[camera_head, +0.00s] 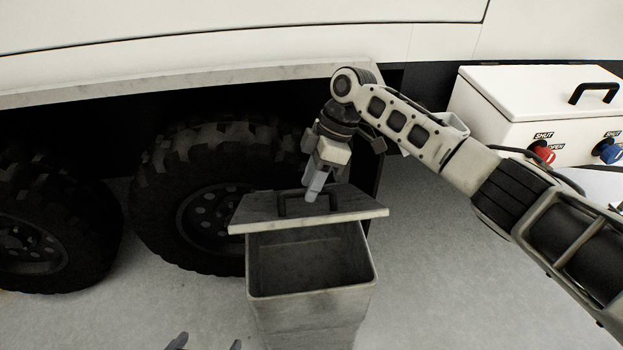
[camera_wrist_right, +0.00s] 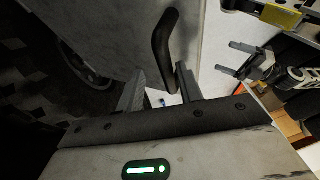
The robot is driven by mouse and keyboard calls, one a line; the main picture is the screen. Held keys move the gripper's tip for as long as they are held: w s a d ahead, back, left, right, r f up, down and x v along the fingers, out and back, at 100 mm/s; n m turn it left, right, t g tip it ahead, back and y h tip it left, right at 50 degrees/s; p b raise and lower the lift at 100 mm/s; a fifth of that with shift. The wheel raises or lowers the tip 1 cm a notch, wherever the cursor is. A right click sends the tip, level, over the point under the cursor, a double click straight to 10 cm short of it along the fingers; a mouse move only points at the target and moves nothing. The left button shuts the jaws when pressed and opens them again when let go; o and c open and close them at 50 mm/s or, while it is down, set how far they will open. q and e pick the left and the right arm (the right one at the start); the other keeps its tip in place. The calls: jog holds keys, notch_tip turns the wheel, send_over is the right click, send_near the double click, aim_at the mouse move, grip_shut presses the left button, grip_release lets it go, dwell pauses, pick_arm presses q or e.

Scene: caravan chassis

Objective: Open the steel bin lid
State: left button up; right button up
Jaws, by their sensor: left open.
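The steel bin (camera_head: 312,292) stands on the floor with its mouth open and its empty inside showing. Its lid (camera_head: 345,212) is raised and tilted back at the rear edge, with a dark handle (camera_head: 284,204) on it. My right gripper (camera_head: 316,190) is at the lid, beside the handle. In the right wrist view the black handle (camera_wrist_right: 163,42) reaches down towards the gap between the spread fingers of my right gripper (camera_wrist_right: 160,92). My left gripper (camera_head: 206,345) is open and empty at the bottom edge, left of the bin; it also shows in the right wrist view (camera_wrist_right: 236,58).
Large black tyres (camera_head: 205,190) stand behind and left of the bin, under the pale chassis edge (camera_head: 170,82). A white box (camera_head: 530,105) with a black handle and red and blue valves is at the right. Grey floor (camera_head: 150,310) is clear left of the bin.

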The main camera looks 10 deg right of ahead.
jog(key=shift+r, duration=0.25)
pick_arm(q)
jog(key=shift+d+f+b, duration=0.1)
jog(key=shift+d+b, duration=0.05)
jog(key=shift+b, duration=0.4)
pick_arm(e)
jog(key=v, duration=1.5)
jog(key=shift+d+r, duration=0.2)
jog(key=shift+r, duration=0.05)
